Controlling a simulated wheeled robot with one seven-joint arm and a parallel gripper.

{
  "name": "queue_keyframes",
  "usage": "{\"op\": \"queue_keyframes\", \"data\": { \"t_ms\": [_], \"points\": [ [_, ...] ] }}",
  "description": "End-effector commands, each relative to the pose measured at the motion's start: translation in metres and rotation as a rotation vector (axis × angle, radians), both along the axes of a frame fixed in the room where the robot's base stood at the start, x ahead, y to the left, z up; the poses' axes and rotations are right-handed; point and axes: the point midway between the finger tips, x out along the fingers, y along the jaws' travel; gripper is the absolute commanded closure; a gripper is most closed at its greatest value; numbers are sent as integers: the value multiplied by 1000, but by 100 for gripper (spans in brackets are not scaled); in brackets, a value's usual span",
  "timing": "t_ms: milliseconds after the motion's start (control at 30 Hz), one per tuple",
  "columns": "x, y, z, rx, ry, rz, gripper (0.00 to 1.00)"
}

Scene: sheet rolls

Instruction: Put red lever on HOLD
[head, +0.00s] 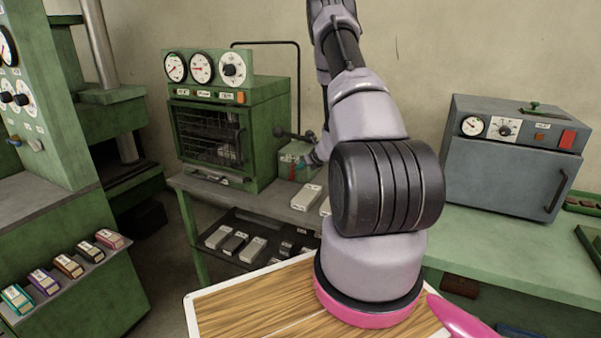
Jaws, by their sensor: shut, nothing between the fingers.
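A small green box (287,157) stands on the grey bench, just right of the green oven. A small red piece, likely the red lever (293,172), shows on its front; its position and any HOLD mark are too small to read. A dark bar with a round black knob (279,132) is at the top of the box. My gripper (309,161) is at the box's right side, partly hidden behind my arm. It looks shut and empty, close to the red piece; I cannot tell whether they touch.
The green oven (212,138) with dials stands left of the box. Pale blocks (306,197) lie on the bench in front. A grey oven (511,155) with a red switch stands on the green table at right. My arm covers the middle.

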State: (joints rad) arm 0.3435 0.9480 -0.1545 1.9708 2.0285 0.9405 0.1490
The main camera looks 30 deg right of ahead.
Motion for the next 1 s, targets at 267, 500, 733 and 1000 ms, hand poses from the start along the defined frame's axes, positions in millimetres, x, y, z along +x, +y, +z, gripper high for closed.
{"op": "queue_keyframes", "data": {
  "t_ms": [267,500,733,1000],
  "points": [
    [17,13,11,-124,155,1,100],
    [31,25,15,-122,155,3,100],
    [41,33,15,-120,155,2,100],
    [47,36,16,-120,154,1,100]
  ]
}}
